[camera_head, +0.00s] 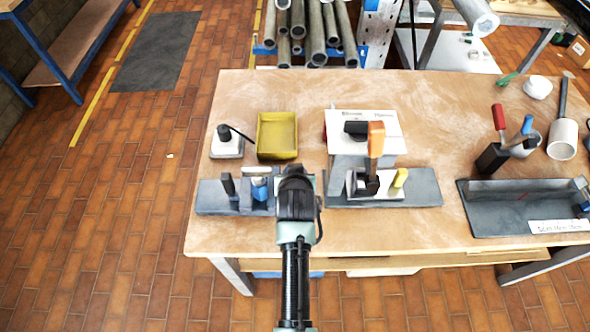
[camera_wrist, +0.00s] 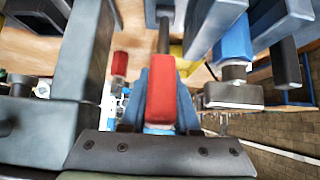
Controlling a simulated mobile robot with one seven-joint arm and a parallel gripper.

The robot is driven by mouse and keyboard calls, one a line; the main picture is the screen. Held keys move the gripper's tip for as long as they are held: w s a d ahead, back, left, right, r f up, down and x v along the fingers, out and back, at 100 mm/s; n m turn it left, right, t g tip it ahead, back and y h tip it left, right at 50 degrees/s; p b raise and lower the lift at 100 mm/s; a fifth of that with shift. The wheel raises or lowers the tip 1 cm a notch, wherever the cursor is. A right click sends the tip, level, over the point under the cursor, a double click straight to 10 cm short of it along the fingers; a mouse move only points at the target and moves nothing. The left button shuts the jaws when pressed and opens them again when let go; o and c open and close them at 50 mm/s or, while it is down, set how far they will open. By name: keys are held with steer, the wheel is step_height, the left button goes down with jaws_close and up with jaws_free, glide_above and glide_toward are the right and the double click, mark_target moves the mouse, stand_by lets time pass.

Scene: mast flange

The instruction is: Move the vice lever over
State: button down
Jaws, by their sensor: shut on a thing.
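The vice lever has a red grip (camera_wrist: 161,88) on a grey metal rod, seen close up in the wrist view. My gripper (camera_wrist: 160,108) is shut on this red grip, with a blue finger on each side. In the head view my gripper (camera_head: 297,185) is over the right part of the left grey base plate (camera_head: 208,198) and hides the lever. A blue-capped part (camera_head: 259,187) and a black upright handle (camera_head: 229,186) stand just left of it. The blue part also shows in the wrist view (camera_wrist: 234,45).
Right of my gripper, another fixture has a tall orange handle (camera_head: 376,138) and a yellow knob (camera_head: 400,177). The bench front (camera_head: 250,240) is clear.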

steer(key=shift+w+f+g, duration=0.15)
steer(key=shift+w+g, duration=1.2)
steer(key=shift+g, duration=0.35)
steer(key=c, duration=0.6)
jaws_free()
steer(key=shift+c, duration=0.2)
steer(key=v, duration=1.3)
steer(key=shift+f+b, duration=0.1)
steer(key=shift+b, duration=0.25)
